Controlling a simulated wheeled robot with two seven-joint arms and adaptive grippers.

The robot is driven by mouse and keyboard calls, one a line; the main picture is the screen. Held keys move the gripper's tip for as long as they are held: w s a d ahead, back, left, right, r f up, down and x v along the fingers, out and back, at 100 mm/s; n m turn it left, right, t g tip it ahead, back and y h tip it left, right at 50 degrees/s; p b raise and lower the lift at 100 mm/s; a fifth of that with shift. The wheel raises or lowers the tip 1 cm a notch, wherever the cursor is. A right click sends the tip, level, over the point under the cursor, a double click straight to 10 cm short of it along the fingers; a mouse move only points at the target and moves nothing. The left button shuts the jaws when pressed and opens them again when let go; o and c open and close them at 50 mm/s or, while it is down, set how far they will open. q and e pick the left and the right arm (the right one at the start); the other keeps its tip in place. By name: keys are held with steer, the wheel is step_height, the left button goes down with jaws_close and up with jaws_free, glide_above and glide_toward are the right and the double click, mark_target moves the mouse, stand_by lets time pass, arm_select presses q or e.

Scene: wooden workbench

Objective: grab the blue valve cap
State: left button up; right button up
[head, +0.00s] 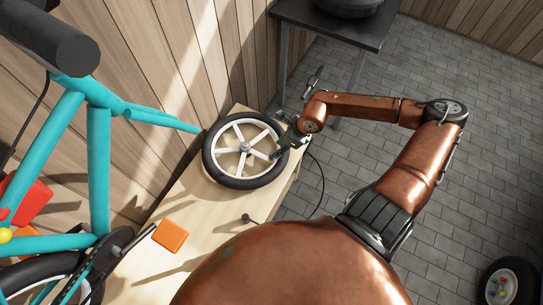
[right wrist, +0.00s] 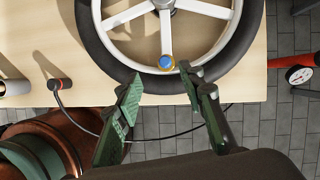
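The wheel has a black tyre and white spokes and lies flat on the workbench. In the head view the wheel (head: 211,165) is at the middle left, and a small blue spot by my gripper seems to be the cap. My right gripper (right wrist: 160,85) is open, its fingertips apart over the tyre, just short of the cap, with nothing between them. My left gripper is out of view.
An orange block (head: 171,236) and a small black knob (head: 246,218) are on the wooden workbench (head: 213,208). A teal bicycle frame (head: 99,165) stands at left. A black cable and a round gauge (right wrist: 300,74) show in the wrist view. A dark table (head: 345,28) stands behind.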

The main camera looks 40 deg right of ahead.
steer(key=x, duration=0.1)
steer(key=b+x, duration=0.1)
steer(key=x, duration=0.1)
steer(key=b+x, duration=0.1)
steer(key=x, duration=0.1)
steer(key=shift+s+d+f, duration=0.1)
steer(key=shift+d+f, duration=0.05)
steer(key=shift+d, duration=0.2)
steer(key=shift+b+x, duration=0.5)
steer(key=shift+x, duration=0.55)
steer(key=shift+f, duration=0.25)
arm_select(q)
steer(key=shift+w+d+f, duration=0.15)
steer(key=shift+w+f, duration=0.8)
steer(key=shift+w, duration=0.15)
arm_select(e)
steer(key=shift+c, duration=0.4)
steer(key=c, duration=0.7)
